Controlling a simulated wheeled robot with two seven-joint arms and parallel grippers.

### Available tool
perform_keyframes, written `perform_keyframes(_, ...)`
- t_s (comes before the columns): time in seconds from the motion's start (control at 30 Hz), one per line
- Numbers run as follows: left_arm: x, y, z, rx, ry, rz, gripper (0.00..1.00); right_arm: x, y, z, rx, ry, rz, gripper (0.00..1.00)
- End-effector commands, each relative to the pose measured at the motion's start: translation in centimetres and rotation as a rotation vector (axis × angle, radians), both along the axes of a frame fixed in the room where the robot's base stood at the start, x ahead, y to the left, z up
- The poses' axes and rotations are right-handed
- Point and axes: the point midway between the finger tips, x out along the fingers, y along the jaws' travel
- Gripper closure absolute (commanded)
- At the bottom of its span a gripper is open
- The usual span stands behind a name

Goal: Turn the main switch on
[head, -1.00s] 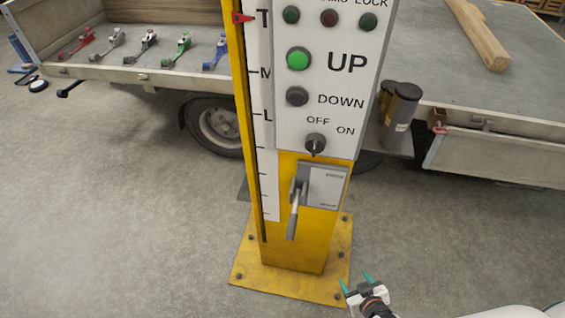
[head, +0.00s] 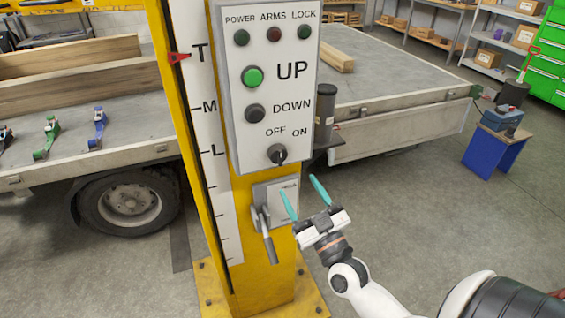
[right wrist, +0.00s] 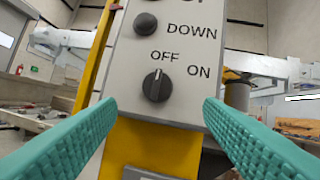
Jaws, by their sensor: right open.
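The main switch is a round black knob (head: 277,154) low on the white control panel (head: 228,128), marked OFF and ON. In the right wrist view the knob (right wrist: 157,86) shows a pale pointer mark facing up, towards OFF, with ON to its right. My right gripper (head: 298,186) is open and empty, its teal fingers pointing at the panel from just below and right of the knob. In the wrist view its fingertips (right wrist: 160,103) stand left and right of the knob, apart from it. My left gripper is not in view.
Below the panel, a grey box with a lever handle (head: 264,236) sits on the yellow post (head: 262,290). A green UP button (head: 252,77) and a DOWN button (head: 255,113) are above the knob. A dark cylinder (head: 325,115) stands right of the panel, before the trailer bed (head: 400,95).

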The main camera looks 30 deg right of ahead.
Motion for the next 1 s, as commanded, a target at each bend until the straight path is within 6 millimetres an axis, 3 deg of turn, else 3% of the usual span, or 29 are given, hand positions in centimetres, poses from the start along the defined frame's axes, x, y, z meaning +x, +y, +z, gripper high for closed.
perform_keyframes(0.2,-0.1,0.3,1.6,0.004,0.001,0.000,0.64,4.2,-0.3,2.1,0.003,-0.002,0.001,0.39)
perform_keyframes(0.4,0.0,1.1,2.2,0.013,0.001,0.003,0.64,6.8,-0.5,2.9,0.003,0.000,0.001,0.39)
perform_keyframes(0.83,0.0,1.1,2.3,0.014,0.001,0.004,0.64,7.6,-0.6,3.0,0.001,0.002,0.001,0.39)
perform_keyframes(1.0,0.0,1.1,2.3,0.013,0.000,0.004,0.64,7.6,-0.6,3.0,0.001,0.002,0.001,0.66)
